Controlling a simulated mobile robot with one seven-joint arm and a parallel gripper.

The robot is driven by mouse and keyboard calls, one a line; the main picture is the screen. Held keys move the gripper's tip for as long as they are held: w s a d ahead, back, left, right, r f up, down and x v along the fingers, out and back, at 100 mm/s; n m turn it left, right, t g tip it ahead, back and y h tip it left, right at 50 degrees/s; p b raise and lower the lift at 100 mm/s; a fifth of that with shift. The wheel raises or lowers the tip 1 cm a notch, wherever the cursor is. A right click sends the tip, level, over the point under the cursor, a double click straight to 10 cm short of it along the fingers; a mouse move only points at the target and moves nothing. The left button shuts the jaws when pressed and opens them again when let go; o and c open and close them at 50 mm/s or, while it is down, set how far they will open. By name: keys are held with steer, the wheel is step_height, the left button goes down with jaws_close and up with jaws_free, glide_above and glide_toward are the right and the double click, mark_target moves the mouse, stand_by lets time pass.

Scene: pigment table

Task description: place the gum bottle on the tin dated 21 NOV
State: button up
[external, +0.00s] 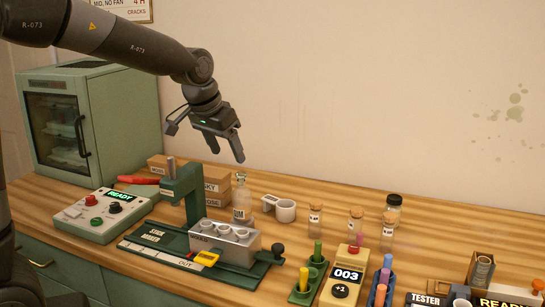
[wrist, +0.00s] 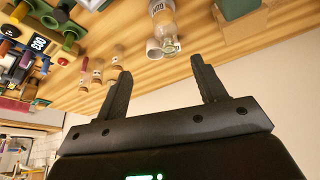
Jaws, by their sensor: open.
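The gum bottle (external: 241,203), clear glass with a pale label, stands upright on the wooden table behind the green press. It also shows in the wrist view (wrist: 162,20), near the top. My gripper (external: 228,154) is open and empty, in the air above the bottle and apart from it. Its two dark fingers (wrist: 161,66) are spread wide in the wrist view. I cannot make out a tin with the date 21 NOV in either view.
The green press (external: 180,190) holds a grey mould block (external: 230,255) in front of the bottle. A white cup (external: 286,211) is at its right. Cardboard boxes (external: 216,184) stand behind. Several corked jars (external: 315,222) stand farther right. The back strip of table between cup and jars is clear.

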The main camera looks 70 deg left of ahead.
steer(key=s+d+r+m+t+h, duration=0.1)
steer(key=s+d+r, duration=0.1)
steer(key=s+d, duration=0.4)
steer(key=s+d+r+m, duration=0.2)
steer(key=s+d, duration=0.2)
steer(key=d, duration=0.5)
steer(key=s+d+f+m+h, duration=0.1)
steer(key=s+d+f+m, duration=0.1)
steer(key=s+d, duration=0.6)
steer(key=s, duration=0.3)
steer(key=shift+f, duration=0.3)
steer(key=shift+s, duration=0.1)
